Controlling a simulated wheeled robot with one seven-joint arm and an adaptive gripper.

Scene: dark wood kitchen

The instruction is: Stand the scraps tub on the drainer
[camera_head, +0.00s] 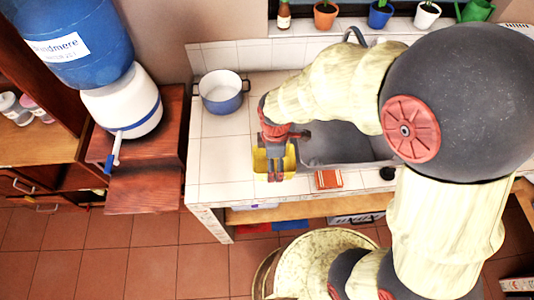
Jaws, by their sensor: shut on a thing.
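A yellow tub (260,164), which looks like the scraps tub, is at the front of the white tiled counter, left of the grey sink (322,152). My gripper (275,172) reaches down over the tub and is shut on it. I cannot tell whether the tub touches the counter. I cannot pick out the drainer; my arm hides much of the sink's right and back part.
A blue and white pot (221,92) stands at the back left of the counter. A red and white item (328,179) lies at the front edge, near a small black round thing (388,173). Potted plants (380,14) line the sill. The counter's left part is clear.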

